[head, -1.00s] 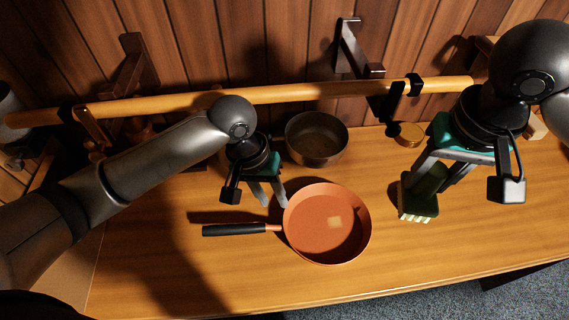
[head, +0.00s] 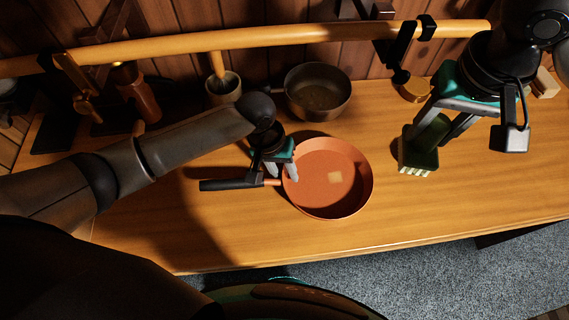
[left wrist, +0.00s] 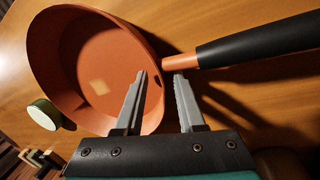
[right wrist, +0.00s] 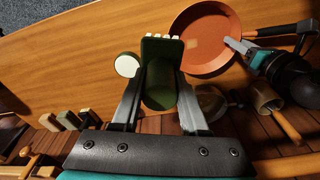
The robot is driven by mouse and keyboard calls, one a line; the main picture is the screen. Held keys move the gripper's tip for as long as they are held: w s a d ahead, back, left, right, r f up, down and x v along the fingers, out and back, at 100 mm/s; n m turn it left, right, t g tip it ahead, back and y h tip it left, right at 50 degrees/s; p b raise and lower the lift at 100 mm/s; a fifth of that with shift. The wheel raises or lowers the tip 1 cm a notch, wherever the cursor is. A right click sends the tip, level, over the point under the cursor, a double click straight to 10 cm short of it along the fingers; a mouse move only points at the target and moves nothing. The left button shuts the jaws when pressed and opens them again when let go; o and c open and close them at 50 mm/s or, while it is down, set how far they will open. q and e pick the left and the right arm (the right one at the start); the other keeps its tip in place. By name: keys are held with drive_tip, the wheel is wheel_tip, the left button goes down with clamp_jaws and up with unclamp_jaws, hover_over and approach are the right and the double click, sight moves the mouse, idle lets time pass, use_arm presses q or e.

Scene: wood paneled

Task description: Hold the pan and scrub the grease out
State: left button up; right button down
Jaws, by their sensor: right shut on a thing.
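The orange pan (head: 322,199) with a black handle (head: 222,185) lies on the wooden counter, handle to the left. A pale square patch (head: 335,177) marks its floor. My left gripper (head: 285,175) is open at the pan's handle side. In the left wrist view (left wrist: 161,76), one finger is over the pan's wall and the other is beside the handle's base; contact is unclear. My right gripper (right wrist: 160,98) is shut on a green scrub brush (head: 418,157) with cream bristles, held to the right of the pan.
A metal pot (head: 318,92) stands behind the pan, with a mortar and pestle (head: 223,86) to its left. A wooden rail (head: 270,57) crosses the back. A round green thing with a pale face (right wrist: 127,64) shows beside the brush. The counter in front is clear.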

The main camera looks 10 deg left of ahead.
use_arm(q)
drive_tip(key=shift+f, duration=0.2)
clamp_jaws()
idle(1.3)
drive_tip(key=shift+f, duration=0.1)
idle(1.2)
